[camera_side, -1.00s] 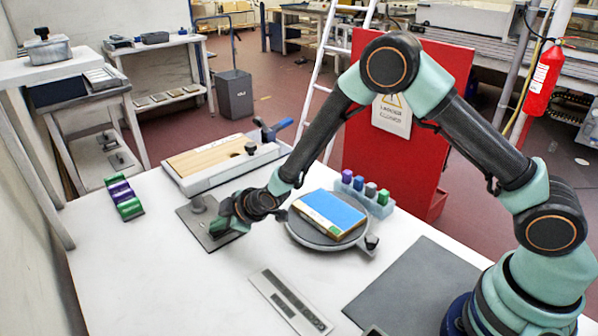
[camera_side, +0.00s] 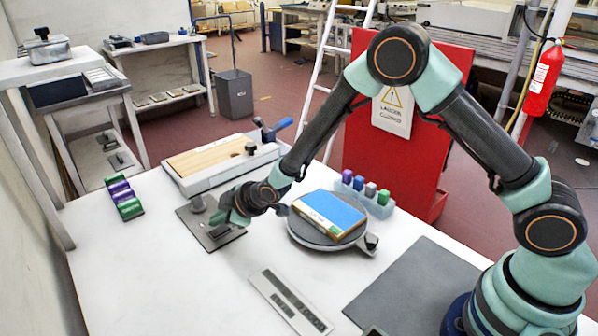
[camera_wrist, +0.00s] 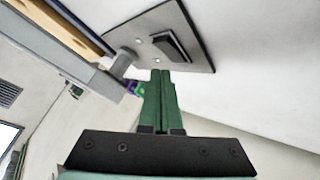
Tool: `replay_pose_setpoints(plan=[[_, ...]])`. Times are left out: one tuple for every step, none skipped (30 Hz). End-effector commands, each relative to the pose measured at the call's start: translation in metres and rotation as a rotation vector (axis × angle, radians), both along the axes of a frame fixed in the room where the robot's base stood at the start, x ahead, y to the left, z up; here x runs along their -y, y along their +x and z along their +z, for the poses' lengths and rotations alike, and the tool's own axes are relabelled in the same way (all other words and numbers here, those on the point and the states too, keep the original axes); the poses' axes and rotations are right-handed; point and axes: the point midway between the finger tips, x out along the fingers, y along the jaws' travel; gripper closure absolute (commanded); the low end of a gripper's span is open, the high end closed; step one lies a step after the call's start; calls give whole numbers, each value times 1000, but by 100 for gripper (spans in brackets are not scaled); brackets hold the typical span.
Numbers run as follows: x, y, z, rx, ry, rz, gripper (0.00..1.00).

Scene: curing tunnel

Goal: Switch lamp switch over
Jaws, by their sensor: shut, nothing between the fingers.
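The lamp switch (camera_wrist: 162,42) looks like a dark rocker on a grey plate (camera_wrist: 188,24) in the wrist view. In the side view the plate (camera_side: 194,226) lies at the left of the white table, with the dark rocker (camera_side: 219,232) near its front. I cannot tell which way the rocker is tipped. A short grey post (camera_wrist: 122,63) stands on the plate beside the rocker. My gripper (camera_side: 220,217) is just above the plate, close to the rocker. Its green fingers (camera_wrist: 161,74) are shut and empty, and look apart from the rocker.
A turntable (camera_side: 318,241) carrying a blue-topped box (camera_side: 332,212) stands right of my gripper. A clamp board (camera_side: 215,165) lies behind the plate. A slotted strip (camera_side: 290,302) lies in front. Green and purple blocks (camera_side: 124,198) stand to the left. The table's front left is clear.

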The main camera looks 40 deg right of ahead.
Motion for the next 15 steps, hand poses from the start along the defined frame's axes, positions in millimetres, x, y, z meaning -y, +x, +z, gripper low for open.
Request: replay_pose_setpoints(plan=[[0,0,2,1,0,0,100],[0,0,4,1,0,0,100],[1,0,6,2,0,-1,100],[1,0,9,1,-1,-1,100],[1,0,12,1,-1,-1,100],[2,0,16,2,-1,-2,100],[2,0,18,2,-1,-2,100],[2,1,21,3,-1,-2,100],[3,1,25,4,-2,-3,100],[3,0,27,2,-2,-3,100],[4,0,30,3,-2,-3,100],[4,1,34,4,-3,-4,100],[4,1,36,4,-3,-4,100],[5,0,39,3,-3,-4,100],[5,0,42,2,-4,-5,100]])
